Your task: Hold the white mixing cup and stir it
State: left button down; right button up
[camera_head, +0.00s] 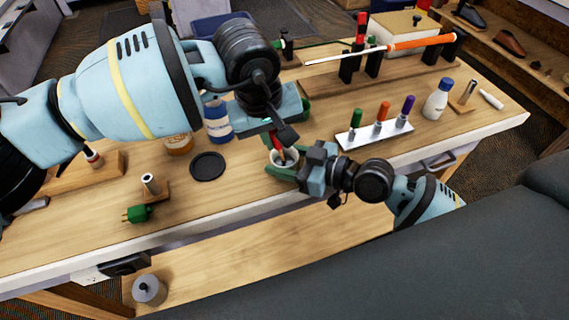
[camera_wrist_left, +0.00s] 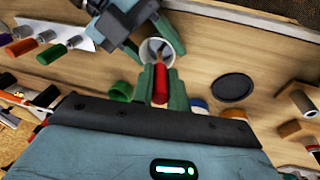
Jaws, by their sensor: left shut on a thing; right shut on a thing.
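The white mixing cup (camera_head: 293,155) stands near the front middle of the bench. Its rim and inside show in the left wrist view (camera_wrist_left: 171,47). My right gripper (camera_head: 280,168) is shut on the cup from the front right, its green fingers beside the wall. My left gripper (camera_head: 274,124) is above the cup, shut on the red handle of a stirring tool (camera_wrist_left: 160,84). The tool's dark lower end reaches into the cup in both views. The cup's contents cannot be made out, and its lower wall is partly hidden by the right gripper's fingers.
A white rack (camera_head: 374,133) with coloured-handled tools stands to the right. An orange-gripped club (camera_head: 420,43) rests on stands behind. A green-handled piece (camera_head: 138,213) lies front left.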

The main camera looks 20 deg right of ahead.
pick_arm(q)
jog(key=shift+r, duration=0.15)
jog(key=shift+w+d+v, duration=0.1)
jog(key=shift+d+v, duration=0.1)
jog(key=shift+v, duration=0.65)
jog(key=shift+w+d+v, duration=0.1)
jog(key=shift+d+v, duration=0.05)
jog(key=shift+v, duration=0.7)
jog(key=shift+w+d+v, duration=0.1)
jog(key=shift+d+v, duration=0.1)
jog(key=shift+v, duration=0.65)
jog(key=shift+r, duration=0.15)
pick_arm(e)
jog(key=o, duration=1)
jog(key=shift+o, duration=0.2)
jog(key=v, duration=1.2)
jog(key=shift+f, duration=0.1)
